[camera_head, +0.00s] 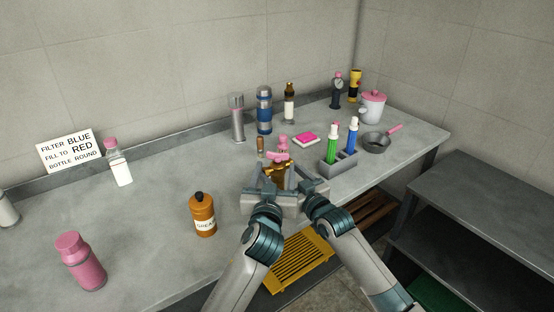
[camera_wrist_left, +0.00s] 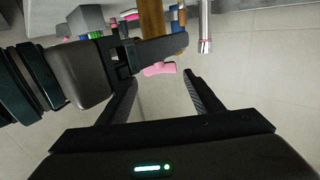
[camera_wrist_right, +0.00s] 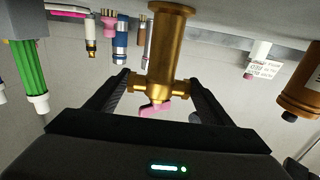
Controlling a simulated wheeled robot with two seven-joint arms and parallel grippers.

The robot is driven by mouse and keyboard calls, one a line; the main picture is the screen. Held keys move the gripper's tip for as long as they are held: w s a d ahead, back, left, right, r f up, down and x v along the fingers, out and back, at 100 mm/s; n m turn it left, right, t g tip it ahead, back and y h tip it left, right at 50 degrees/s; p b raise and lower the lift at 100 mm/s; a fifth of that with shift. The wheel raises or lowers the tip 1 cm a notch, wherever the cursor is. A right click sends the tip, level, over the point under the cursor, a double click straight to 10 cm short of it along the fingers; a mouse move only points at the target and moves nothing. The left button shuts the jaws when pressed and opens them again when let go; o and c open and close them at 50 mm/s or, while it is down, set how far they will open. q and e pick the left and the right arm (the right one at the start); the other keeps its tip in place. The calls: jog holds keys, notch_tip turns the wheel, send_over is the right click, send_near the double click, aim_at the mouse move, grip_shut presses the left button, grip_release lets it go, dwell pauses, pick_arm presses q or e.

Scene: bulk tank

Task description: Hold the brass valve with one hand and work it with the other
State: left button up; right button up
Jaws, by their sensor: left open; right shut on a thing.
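The brass valve (camera_head: 279,172) is at the table's front edge, between my two grippers, with a pink handle (camera_head: 278,156) on top. In the right wrist view, my right gripper (camera_wrist_right: 155,90) is shut on the brass valve (camera_wrist_right: 168,50), one finger at either side of its body near the side ports. The pink handle (camera_wrist_right: 152,108) lies between those fingers. In the left wrist view, my left gripper (camera_wrist_left: 163,85) is open, and the pink handle (camera_wrist_left: 160,69) shows between its fingers, with no clear contact. In the head view both gripper jaws partly hide the valve.
A grey holder (camera_head: 339,164) with a green and a blue marker stands close at the right. An orange grease bottle (camera_head: 202,215) stands at the left. A pan (camera_head: 376,142), a pink pad (camera_head: 305,139) and several bottles stand farther back.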

aim_at(277, 156)
pick_arm(q)
jog(key=shift+w+d, duration=0.15)
jog(key=shift+w, duration=1.3)
jog(key=shift+w+d, duration=0.15)
jog(key=shift+w, duration=1.3)
jog(key=c, duration=0.8)
jog(key=shift+a+f+m+h, duration=0.1)
jog(key=shift+m+h, duration=0.2)
jog(key=shift+h, duration=0.2)
jog(key=shift+a+m+g+h, duration=0.15)
jog(key=shift+m+g+h, duration=0.15)
jog(key=shift+m+h, duration=0.6)
jog(key=shift+w+a+m+g+h, duration=0.1)
jog(key=shift+m+g+h, duration=0.65)
jog(key=shift+h, duration=0.7)
jog(key=shift+m+g+h, duration=0.55)
jog(key=shift+m+h, duration=0.4)
jog(key=shift+h, duration=0.5)
jog(key=shift+a, duration=0.1)
jog(key=o, duration=0.8)
